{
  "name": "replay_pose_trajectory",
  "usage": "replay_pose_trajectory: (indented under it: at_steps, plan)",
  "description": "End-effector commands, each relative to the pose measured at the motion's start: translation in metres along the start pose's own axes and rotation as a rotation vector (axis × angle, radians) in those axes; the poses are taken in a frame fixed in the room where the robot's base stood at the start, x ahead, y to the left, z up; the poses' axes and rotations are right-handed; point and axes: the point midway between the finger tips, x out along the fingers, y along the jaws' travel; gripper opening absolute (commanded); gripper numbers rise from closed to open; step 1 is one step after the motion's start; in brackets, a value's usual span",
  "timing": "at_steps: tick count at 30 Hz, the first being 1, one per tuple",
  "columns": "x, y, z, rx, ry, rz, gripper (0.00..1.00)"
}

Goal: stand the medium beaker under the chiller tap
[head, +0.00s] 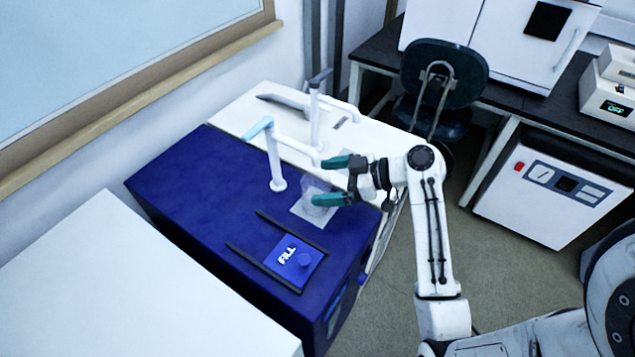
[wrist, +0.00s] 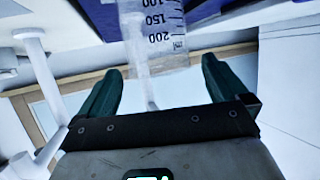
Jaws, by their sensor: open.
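A clear beaker (head: 319,190) stands upright on a pale square pad (head: 301,212) on top of a blue unit (head: 190,195). A white tap with a light-blue top (head: 272,150) rises from this unit, its spout end above the pad and beaker. My gripper (head: 333,181) is open, its green fingers level with the beaker from the right. One finger partly covers the beaker. In the wrist view the beaker (wrist: 155,35), marked 100, 150 and 200 ml, appears inverted beyond and between the open fingertips (wrist: 162,66). I see no contact.
A second white tap (head: 316,110) stands on the white unit behind. A white surface (head: 120,290) is at lower left. A chair (head: 444,75) stands behind the arm.

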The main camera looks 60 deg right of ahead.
Motion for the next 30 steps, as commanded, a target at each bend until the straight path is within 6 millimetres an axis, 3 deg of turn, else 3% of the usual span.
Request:
replay_pose_trajectory:
  at_steps: [6,13,18,30]
  plan:
    - [-0.047,0.001,0.001,0.001,0.001,0.004,1.00]
    - [-0.080,0.001,0.001,0.002,0.001,0.003,1.00]
    - [-0.089,0.000,0.000,0.001,0.000,0.001,1.00]
    - [-0.089,0.000,0.000,0.001,0.000,0.000,1.00]
